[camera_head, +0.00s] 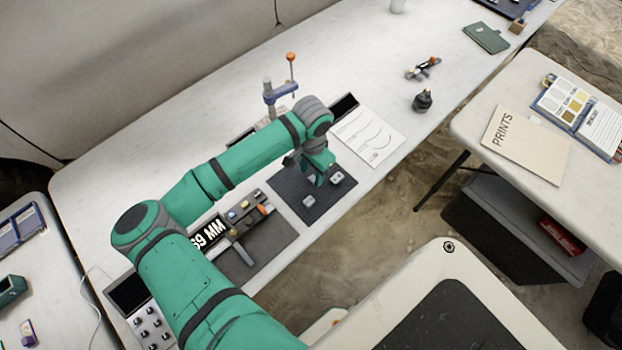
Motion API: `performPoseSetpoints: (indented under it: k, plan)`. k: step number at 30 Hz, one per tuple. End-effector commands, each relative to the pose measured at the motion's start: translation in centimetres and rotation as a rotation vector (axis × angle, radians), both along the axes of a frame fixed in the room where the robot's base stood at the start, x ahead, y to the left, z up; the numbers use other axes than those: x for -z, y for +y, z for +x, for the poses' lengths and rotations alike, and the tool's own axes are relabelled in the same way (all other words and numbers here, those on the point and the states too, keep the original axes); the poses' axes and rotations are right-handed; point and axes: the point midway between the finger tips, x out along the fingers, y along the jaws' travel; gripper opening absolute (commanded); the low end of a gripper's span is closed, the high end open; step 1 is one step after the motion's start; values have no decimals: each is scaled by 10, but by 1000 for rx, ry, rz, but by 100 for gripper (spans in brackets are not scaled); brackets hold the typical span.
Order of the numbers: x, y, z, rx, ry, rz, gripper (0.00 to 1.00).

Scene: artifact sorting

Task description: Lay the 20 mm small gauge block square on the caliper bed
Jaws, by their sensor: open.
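Two small light grey blocks lie on a dark mat (286,184): the left block (308,201) and the right block (337,178). I cannot read which is the 20 mm small one. My gripper (321,181) is open above the mat, between the two blocks and nearer the right one; its fingertips are small in view. The caliper station with a dark bed (262,238) is left of the mat. A display (209,232) reading "69 MM" is partly hidden by my arm. No block is visible on the bed.
A paper sheet with curves (368,135) lies right of the mat. Small coloured pieces (246,210) sit along the caliper station. The table's front edge runs close to the mat.

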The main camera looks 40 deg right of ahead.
Motion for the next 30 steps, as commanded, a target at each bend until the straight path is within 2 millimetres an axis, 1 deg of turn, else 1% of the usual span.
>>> performPoseSetpoints:
  k: [1, 3, 6, 13, 14, 15, 17, 18, 19, 30]
  plan:
    - [7, -1, -1, 1, 1, 2, 41]
    - [15, -1, -2, 3, 1, 1, 41]
    - [21, -1, -1, 2, 0, 0, 41]
    - [23, 2, 1, -4, 0, -1, 41]
    - [23, 2, 1, -5, 0, -1, 38]
    - [23, 2, 1, -5, 0, -1, 29]
    - [23, 2, 1, -5, 0, -1, 14]
    - [23, 2, 1, -6, 0, -1, 5]
    - [23, 2, 1, -6, 0, -1, 0]
    - [21, 1, 1, -4, 0, -1, 0]
